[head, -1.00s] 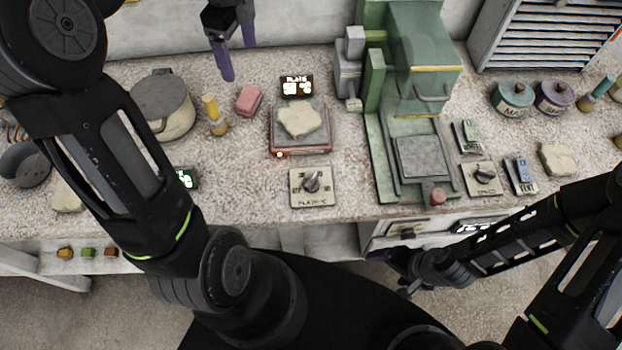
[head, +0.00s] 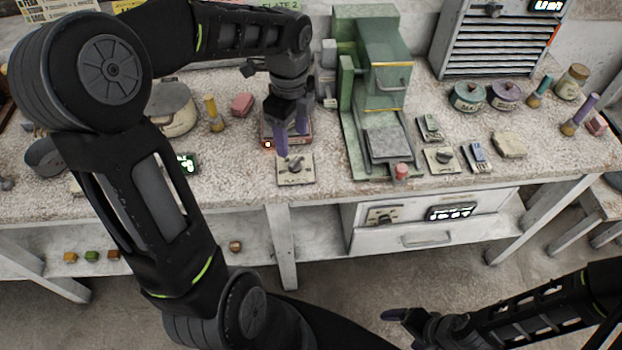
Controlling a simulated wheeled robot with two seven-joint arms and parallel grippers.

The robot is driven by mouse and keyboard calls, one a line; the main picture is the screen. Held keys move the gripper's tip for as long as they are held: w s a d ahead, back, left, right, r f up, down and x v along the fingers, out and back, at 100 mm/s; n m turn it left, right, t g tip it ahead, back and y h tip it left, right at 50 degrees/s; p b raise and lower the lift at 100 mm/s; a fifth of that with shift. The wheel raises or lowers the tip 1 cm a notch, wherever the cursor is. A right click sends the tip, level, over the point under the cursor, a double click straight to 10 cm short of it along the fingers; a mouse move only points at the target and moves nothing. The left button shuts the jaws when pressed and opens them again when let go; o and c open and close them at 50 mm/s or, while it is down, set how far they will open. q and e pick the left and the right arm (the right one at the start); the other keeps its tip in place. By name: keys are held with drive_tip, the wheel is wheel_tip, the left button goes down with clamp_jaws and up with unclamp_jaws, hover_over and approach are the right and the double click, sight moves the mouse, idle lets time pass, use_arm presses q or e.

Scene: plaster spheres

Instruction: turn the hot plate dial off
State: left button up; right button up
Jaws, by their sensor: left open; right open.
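The hot plate (head: 267,138) sits on the counter with a small orange light lit at its front left corner. Its top is mostly hidden behind my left gripper. The dial panel (head: 305,179), a beige plate with a dark knob (head: 296,164), lies in front of it. I cannot read the dial's marks or the knob's setting clearly. My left gripper (head: 292,140) is open, with its purple fingers pointing down just above and behind the knob; whether they touch it cannot be told. My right gripper (head: 392,316) is open and empty, low in front of the counter.
A green press (head: 372,60) stands close to the right of the dial panel. A second dial panel (head: 442,160) lies farther right. A pot (head: 172,112), a yellow-topped tool (head: 213,112) and a pink block (head: 242,104) stand to the left. The counter's front strip is clear.

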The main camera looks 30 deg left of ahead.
sight(295, 161)
use_arm(q)
drive_tip(key=shift+w+d+f, duration=0.1)
drive_tip(key=shift+w+f, duration=0.05)
drive_tip(key=shift+f, duration=0.05)
drive_tip(key=shift+w+a, duration=0.2)
drive_tip(key=shift+s+d+f, duration=0.1)
drive_tip(key=shift+s+f, duration=0.05)
drive_tip(key=shift+f, duration=0.15)
wheel_tip(295, 161, down, 7)
drive_tip(key=shift+f+p, duration=0.15)
drive_tip(key=shift+p, duration=0.2)
drive_tip(key=shift+c, duration=0.5)
clamp_jaws()
